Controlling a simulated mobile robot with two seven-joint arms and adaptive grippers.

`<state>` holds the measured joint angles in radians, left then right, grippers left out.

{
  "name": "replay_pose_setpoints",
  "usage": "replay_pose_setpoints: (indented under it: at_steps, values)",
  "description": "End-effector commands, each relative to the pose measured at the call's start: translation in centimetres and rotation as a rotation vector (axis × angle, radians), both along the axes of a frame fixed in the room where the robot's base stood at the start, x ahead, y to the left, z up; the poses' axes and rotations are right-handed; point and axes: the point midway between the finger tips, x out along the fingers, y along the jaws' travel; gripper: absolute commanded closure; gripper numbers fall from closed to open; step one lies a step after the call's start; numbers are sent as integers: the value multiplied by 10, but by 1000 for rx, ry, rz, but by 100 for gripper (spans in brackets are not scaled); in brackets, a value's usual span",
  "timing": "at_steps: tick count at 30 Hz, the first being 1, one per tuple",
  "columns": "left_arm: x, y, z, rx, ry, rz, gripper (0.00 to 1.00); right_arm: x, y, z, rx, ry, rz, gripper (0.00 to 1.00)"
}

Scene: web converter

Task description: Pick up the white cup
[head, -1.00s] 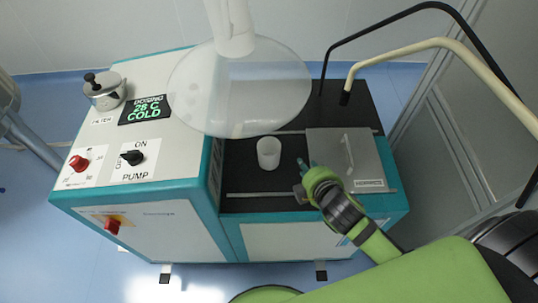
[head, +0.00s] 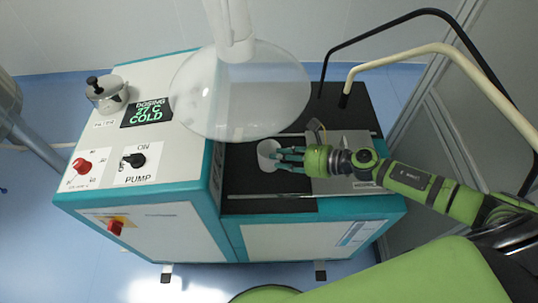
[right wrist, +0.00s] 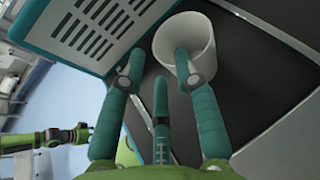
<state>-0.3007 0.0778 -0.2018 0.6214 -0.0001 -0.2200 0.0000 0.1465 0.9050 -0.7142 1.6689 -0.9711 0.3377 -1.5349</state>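The white cup (head: 269,154) stands upright on the black top of the machine. My right gripper (head: 283,158) reaches it from the right, its dark teal fingers spread and partly covering the cup. In the right wrist view, the cup (right wrist: 165,42) lies ahead of the open fingers (right wrist: 160,62); one fingertip overlaps the cup's opening and another is just left of it. I cannot tell whether the overlapping fingertip is inside the cup or above it. A green arm end (right wrist: 80,133), apparently my left gripper, is small at the left; its fingers are unclear.
A clear dome on a white pipe (head: 240,90) hangs just above and left of the cup. The white control cabinet (head: 170,92) rises at the left. A grey metal plate (head: 352,141) lies under my right gripper. Black and cream bent pipes (head: 420,48) stand at the right.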

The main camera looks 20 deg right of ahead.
Motion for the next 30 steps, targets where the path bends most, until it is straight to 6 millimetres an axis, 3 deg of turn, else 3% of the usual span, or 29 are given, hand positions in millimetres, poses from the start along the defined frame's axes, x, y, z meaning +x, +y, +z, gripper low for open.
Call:
replay_pose_setpoints:
  at_steps: [3, 6, 16, 17, 18, 19, 30]
  values:
    - [0, 0, 14, 0, 0, 0, 41, 7, 17, -3, 5, 1, 0, 69]
    - [0, 0, 15, 1, 0, 1, 41, 15, 26, -10, 5, -1, -2, 69]
    - [0, 2, 16, 2, 0, 1, 41, 19, 31, -16, 2, 1, -2, 69]
    - [0, 2, 16, 2, 0, 1, 41, 19, 31, -16, 2, 1, -2, 77]
    - [0, 2, 16, 2, 0, 1, 41, 19, 31, -16, 3, 1, -2, 93]
    - [0, 2, 16, 3, -1, 1, 41, 19, 31, -16, 3, 1, -2, 100]
    - [0, 3, 16, 4, 0, 2, 41, 19, 31, -15, 3, 1, -2, 100]
